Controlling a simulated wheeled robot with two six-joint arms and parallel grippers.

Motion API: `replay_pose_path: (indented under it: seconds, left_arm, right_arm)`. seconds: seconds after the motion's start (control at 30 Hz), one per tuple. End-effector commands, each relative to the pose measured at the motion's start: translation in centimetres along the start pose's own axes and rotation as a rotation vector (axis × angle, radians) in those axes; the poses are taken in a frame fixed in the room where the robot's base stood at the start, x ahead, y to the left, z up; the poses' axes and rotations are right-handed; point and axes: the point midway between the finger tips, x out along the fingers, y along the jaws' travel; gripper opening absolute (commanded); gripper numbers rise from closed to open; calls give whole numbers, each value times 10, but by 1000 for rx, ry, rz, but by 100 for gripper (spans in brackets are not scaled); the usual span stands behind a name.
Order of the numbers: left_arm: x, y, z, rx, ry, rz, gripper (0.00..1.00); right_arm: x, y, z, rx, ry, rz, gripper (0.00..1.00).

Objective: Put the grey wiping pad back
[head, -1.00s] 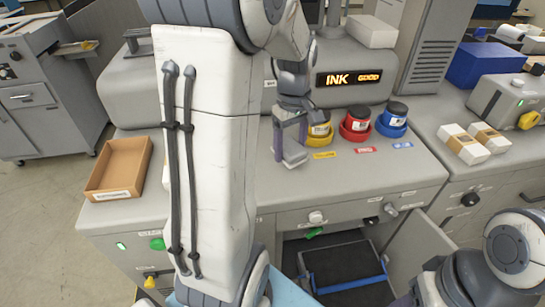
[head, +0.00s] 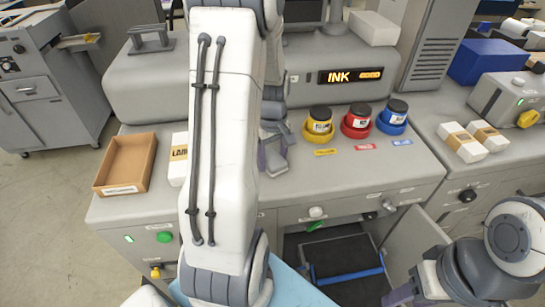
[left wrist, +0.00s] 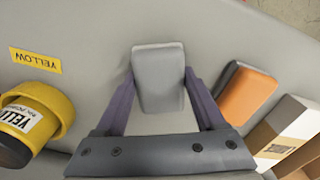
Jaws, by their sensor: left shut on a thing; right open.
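The grey wiping pad (left wrist: 158,80) is a small rounded block between the purple-grey fingers of my left gripper (left wrist: 156,98) in the left wrist view. The gripper is shut on it. In the head view my left gripper (head: 273,154) is over the grey worktop, left of the yellow ink pot, partly hidden by my own arm. An orange pad (left wrist: 246,93) lies on the worktop right of the grey pad in the left wrist view; my arm hides it in the head view. My right gripper (head: 402,296) is open at the bottom right, partly out of frame.
Yellow (head: 318,125), red (head: 357,121) and blue (head: 393,118) ink pots stand along the worktop behind labels. A brown open tray (head: 126,165) and a white labelled box (head: 179,160) are at the left. An open compartment (head: 340,262) is below. The worktop's front right is clear.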

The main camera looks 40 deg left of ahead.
Motion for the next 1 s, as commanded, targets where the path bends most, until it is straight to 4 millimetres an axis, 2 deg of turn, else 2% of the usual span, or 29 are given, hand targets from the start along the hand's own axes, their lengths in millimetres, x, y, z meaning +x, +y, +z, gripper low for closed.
replay_pose_path:
  seconds: [0.07, 0.1, 0.17, 0.4, 0.57, 1.0]
  left_arm:
    - [4, 0, 0, 0, 0, 0, 11]
    - [3, 0, 0, 0, 0, 0, 79]
    - [3, 0, 0, 0, 0, 0, 100]
    - [2, 0, 0, 0, 0, 0, 100]
    - [-10, 1, -1, 0, 3, 3, 100]
    - [-98, 1, -1, 0, 3, 3, 100]
  right_arm:
    - [3, 0, 0, 0, 0, 0, 50]
    - [2, 0, 0, 1, 0, 0, 50]
    - [2, 0, 0, 1, 0, 0, 50]
    - [1, 0, 0, 1, 0, 0, 50]
    - [2, 0, 0, 0, 0, 0, 50]
    - [14, 1, 1, 3, 0, 0, 50]
